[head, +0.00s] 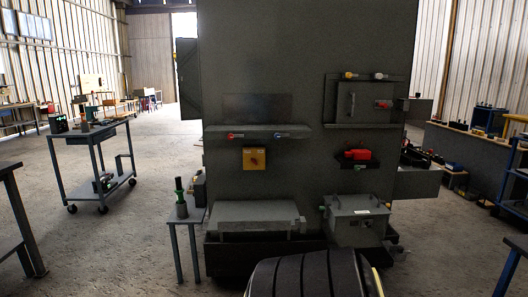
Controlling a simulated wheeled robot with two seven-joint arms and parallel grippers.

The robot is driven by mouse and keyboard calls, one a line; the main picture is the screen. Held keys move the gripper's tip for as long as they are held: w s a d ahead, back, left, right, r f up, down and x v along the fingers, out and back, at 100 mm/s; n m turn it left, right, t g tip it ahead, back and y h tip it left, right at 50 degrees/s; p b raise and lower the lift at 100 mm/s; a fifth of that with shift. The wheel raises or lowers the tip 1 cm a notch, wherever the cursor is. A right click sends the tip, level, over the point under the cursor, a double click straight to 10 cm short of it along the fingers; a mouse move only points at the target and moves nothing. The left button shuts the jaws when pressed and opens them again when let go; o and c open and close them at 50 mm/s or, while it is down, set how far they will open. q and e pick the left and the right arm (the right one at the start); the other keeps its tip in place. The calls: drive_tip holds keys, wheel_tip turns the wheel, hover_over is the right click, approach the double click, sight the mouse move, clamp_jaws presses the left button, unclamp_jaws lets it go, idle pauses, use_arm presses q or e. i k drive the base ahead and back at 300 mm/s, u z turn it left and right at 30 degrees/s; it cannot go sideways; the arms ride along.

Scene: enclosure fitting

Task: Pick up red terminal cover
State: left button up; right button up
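Several red items show on the tall dark grey panel (300,60) in the head view, and I cannot tell for certain which is the terminal cover. A red block (357,154) sits in or on a black piece at the panel's right side. A small red-ended item (235,135) lies on the left shelf (262,128). A small red part (382,104) is on the front of a grey box (362,102) at upper right. Neither of my grippers is in view.
A yellow box with a red knob (254,158) hangs below the left shelf. A grey lidded box (356,222) and a grey block (256,216) stand low in front. A cart (92,160) stands further left. Floor between is open.

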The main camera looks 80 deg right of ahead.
sight(355, 154)
drive_tip(key=z, duration=3.3)
